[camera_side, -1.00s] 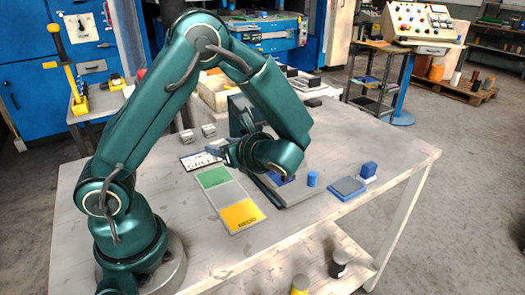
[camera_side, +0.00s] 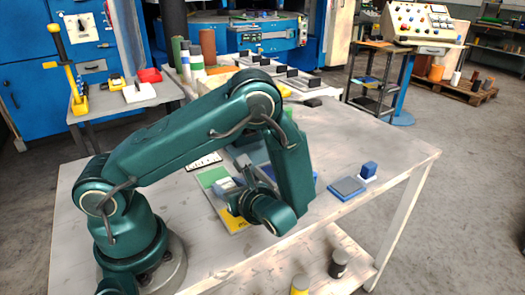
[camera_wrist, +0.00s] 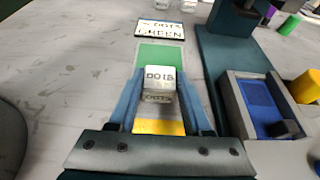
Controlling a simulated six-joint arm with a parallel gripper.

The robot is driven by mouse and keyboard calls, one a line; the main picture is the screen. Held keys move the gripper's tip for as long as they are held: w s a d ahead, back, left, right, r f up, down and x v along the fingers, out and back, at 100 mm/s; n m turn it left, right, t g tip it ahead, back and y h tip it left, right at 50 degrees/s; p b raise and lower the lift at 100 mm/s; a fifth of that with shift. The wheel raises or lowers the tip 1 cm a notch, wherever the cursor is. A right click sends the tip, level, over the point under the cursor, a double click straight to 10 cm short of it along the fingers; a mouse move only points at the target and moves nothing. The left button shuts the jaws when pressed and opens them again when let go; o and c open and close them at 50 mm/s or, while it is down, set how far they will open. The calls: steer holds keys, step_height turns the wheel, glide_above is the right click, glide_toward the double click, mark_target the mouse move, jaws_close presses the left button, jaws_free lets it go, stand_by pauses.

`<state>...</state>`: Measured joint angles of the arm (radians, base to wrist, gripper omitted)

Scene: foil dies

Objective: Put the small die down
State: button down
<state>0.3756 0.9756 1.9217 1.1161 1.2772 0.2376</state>
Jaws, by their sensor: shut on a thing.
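My gripper (camera_wrist: 160,92) is shut on the small die (camera_wrist: 160,76), a pale block with "DOTS" lettered on its faces, held between two blue fingers. In the wrist view the die is over the middle of a striped mat, between its green zone (camera_wrist: 160,54) and its yellow zone (camera_wrist: 158,127). I cannot tell whether the die touches the mat. In the side view my gripper (camera_side: 228,187) is over the mat, whose green zone (camera_side: 212,177) shows; the arm hides part of the yellow zone. A sign (camera_wrist: 160,29) reading "DOTS GREEN" lies beyond the green end.
A dark teal press (camera_wrist: 232,45) with a grey-walled, blue-floored holder (camera_wrist: 258,100) stands right of the mat. A blue pad (camera_side: 347,188) and blue block (camera_side: 369,169) are at the table's right. Bare table lies left of the mat.

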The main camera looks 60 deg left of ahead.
steer(key=shift+f, duration=0.1)
steer(key=shift+c, duration=1.7)
jaws_free()
steer(key=shift+f, duration=0.1)
